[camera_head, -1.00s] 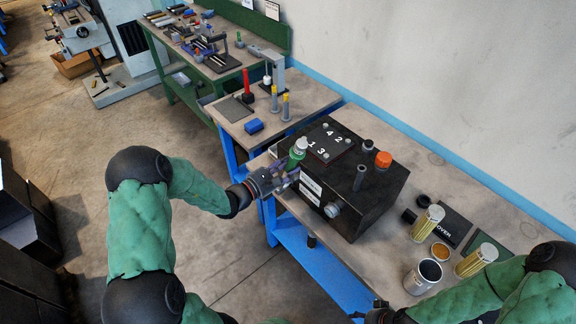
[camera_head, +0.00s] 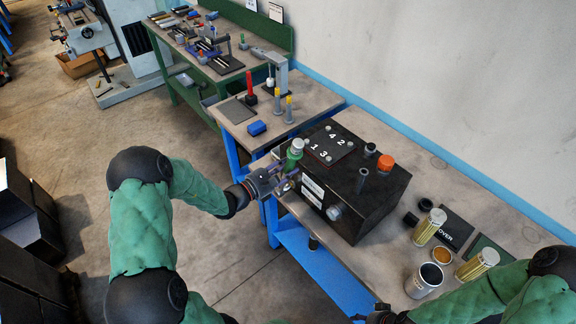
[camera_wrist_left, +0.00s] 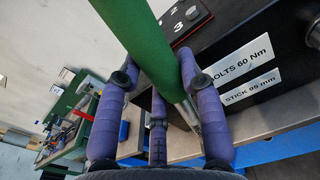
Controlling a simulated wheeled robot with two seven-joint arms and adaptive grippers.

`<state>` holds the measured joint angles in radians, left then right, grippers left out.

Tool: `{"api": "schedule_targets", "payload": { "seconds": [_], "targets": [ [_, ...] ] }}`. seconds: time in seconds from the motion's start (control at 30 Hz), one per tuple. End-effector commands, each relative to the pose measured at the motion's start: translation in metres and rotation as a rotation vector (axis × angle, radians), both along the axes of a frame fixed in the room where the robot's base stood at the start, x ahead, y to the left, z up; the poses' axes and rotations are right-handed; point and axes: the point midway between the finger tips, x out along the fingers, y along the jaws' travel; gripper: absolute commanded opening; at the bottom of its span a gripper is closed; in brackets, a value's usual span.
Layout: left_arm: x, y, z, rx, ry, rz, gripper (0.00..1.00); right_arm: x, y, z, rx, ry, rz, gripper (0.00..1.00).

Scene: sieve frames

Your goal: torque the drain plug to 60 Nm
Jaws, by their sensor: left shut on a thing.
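My left gripper (camera_head: 286,177) is at the left front corner of a black box. It is shut on a green-handled tool (camera_head: 293,152) with a pale grey top end. In the left wrist view the green handle (camera_wrist_left: 150,45) runs between the purple fingers, with a thin metal part below it. The black housing (camera_head: 365,205) has a grey round plug-like fitting (camera_head: 334,212) low on its front; I cannot tell for sure that it is the drain plug. A label (camera_wrist_left: 240,62) there reads "BOLTS 60 Nm". My right gripper (camera_head: 378,314) is partly visible at the bottom edge, its fingers unclear.
A numbered plate (camera_head: 329,146), an orange cap (camera_head: 385,162) and a dark upright post (camera_head: 361,180) are on the housing. Yellow filters (camera_head: 429,226) and an open can (camera_head: 424,280) stand to its right.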

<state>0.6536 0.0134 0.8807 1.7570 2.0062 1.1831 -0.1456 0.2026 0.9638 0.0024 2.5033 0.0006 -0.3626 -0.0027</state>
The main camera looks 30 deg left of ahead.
Motion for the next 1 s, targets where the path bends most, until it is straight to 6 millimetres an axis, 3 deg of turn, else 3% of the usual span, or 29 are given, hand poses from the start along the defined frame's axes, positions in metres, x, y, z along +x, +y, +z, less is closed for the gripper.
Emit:
{"api": "schedule_targets", "payload": {
  "seconds": [1.0],
  "targets": [
    [-0.036,0.016,0.002,0.002,-0.006,0.001,0.0,0.0,0.0,0.006,0.0,0.0,0.0,0.56]
  ]
}}
